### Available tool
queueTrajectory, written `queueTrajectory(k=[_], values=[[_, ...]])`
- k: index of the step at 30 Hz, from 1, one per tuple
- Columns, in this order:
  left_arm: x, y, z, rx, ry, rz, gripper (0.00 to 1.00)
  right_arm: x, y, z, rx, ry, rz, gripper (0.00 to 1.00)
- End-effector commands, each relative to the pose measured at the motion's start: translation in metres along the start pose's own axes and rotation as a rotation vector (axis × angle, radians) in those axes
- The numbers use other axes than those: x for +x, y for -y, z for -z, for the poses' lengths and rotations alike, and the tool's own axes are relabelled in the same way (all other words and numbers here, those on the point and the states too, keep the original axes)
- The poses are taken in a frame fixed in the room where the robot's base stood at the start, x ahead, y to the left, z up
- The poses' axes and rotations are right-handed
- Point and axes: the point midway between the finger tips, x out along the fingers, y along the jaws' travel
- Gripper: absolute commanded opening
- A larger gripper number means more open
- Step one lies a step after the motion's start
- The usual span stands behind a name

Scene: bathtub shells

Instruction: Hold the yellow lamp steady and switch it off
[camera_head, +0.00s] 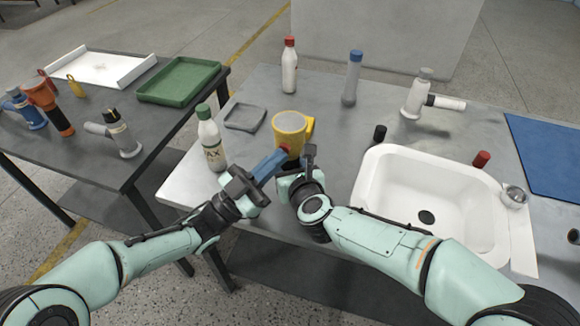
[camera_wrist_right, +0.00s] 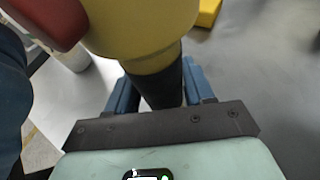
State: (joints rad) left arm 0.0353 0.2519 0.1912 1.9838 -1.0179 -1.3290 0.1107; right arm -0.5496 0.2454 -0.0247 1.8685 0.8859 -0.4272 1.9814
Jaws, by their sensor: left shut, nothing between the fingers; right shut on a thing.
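The yellow lamp (camera_head: 289,122) is upright near the left part of the steel table. In the right wrist view its yellow head (camera_wrist_right: 145,35) tapers into a dark grip. My right gripper (camera_head: 299,164) is shut on that dark grip, which sits between its blue fingers (camera_wrist_right: 153,90). A red button (camera_wrist_right: 45,18) sticks out from the lamp's side. My left gripper (camera_head: 283,153) is shut and empty, with its blue fingertips at the red button. I cannot tell whether they touch it. My right gripper hides the lamp's lower part in the head view.
A green-capped bottle (camera_head: 211,140) stands close left of my left gripper. A grey tray (camera_head: 245,117) lies behind it. A white sink (camera_head: 375,185) and a black cap (camera_head: 380,133) are to the right. Several bottles and tools stand farther back.

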Motion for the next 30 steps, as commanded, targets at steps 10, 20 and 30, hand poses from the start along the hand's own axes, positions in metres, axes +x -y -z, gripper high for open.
queueTrajectory(k=[10,20,30], values=[[-0.007,-0.004,0.005,0.000,0.000,0.001,0.00,0.000,-0.001,-0.001,-0.001,0.001,-0.001,0.16],[-0.016,-0.011,0.012,0.001,0.001,0.000,0.00,0.000,0.000,-0.001,0.000,0.001,-0.001,0.16],[-0.040,-0.029,0.029,0.002,0.001,0.001,0.00,0.000,0.000,-0.001,0.000,0.001,-0.001,0.16]])
